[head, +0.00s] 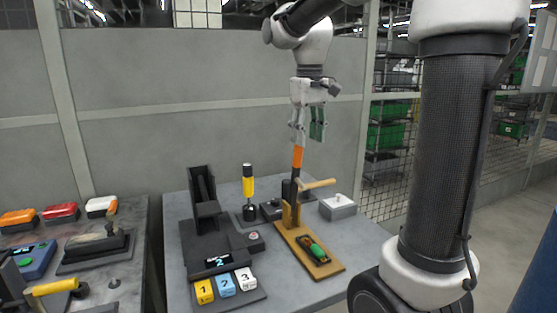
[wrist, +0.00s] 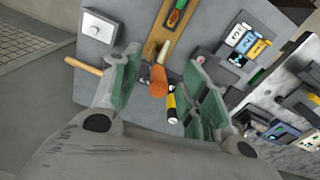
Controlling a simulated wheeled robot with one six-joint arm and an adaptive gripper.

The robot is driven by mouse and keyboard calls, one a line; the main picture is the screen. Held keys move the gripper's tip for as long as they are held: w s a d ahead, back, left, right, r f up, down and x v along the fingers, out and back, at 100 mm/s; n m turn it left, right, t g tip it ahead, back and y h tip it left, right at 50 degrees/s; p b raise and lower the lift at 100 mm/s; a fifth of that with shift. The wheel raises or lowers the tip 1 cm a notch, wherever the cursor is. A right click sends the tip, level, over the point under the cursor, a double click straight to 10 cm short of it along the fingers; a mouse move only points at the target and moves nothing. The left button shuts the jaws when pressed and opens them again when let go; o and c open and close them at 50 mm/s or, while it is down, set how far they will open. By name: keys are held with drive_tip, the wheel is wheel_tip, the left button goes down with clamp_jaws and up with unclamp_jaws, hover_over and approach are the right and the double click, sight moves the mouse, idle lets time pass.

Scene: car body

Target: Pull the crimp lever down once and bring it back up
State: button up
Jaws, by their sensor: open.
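The crimp lever, with an orange grip (head: 298,157), stands roughly upright on a tan wooden base (head: 326,268). A green piece (head: 317,252) lies on the front of that base. My gripper (head: 307,136) is open, pointing down just above the orange grip. In the wrist view the orange grip (wrist: 158,80) shows between the two spread green-padded fingers of my gripper (wrist: 163,70). I cannot tell whether either finger touches it. The lower part of the lever is partly hidden behind other parts in the head view.
A wooden bar handle (head: 318,184) sticks out right of the lever, near a grey box (head: 338,207). A yellow-and-black handle (head: 248,183) stands to the left. A dark fixture (head: 206,230) with numbered blocks is further left. A second bench (head: 122,270) holds more devices.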

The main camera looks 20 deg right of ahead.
sight(299, 166)
drive_tip(key=shift+w+a+f, duration=0.1)
drive_tip(key=shift+w+a, duration=0.2)
drive_tip(key=shift+w, duration=0.3)
drive_tip(key=shift+w+a, duration=0.25)
drive_tip(key=shift+w, duration=0.3)
drive_tip(key=shift+w+f+g, duration=0.15)
drive_tip(key=shift+w+g, duration=0.15)
drive_tip(key=shift+w, duration=0.05)
wheel_tip(299, 166, down, 8)
drive_tip(key=shift+d+r, duration=0.15)
clamp_jaws()
